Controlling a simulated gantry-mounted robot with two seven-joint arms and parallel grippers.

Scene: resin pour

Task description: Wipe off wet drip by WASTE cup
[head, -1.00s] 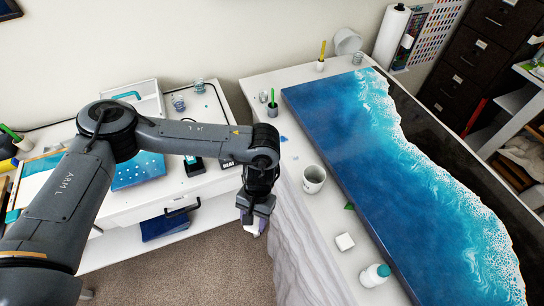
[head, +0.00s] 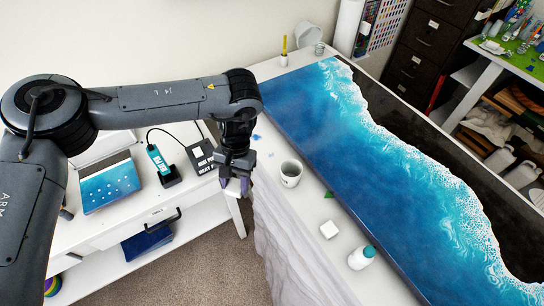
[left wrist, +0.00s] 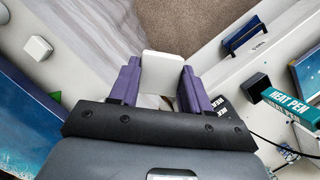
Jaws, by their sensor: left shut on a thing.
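My left gripper (head: 236,188) is shut on a flat white pad (left wrist: 161,73), which stands between the purple fingers in the left wrist view. The gripper hangs near the left edge of the pour table, to the left of a white cup (head: 291,174). The cup stands upright beside the blue resin slab; its label is too small to read now. A small blue smear (head: 257,137) lies on the white tabletop behind and left of the cup. I cannot tell whether it is wet. The arm hides part of the table there. My right gripper is out of view.
A white block (head: 329,229), a bottle with a teal cap (head: 362,257) and the resin slab (head: 350,170) are on the pour table. A heat pen (head: 160,165) stands on the left bench. A carpeted gap separates bench and table.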

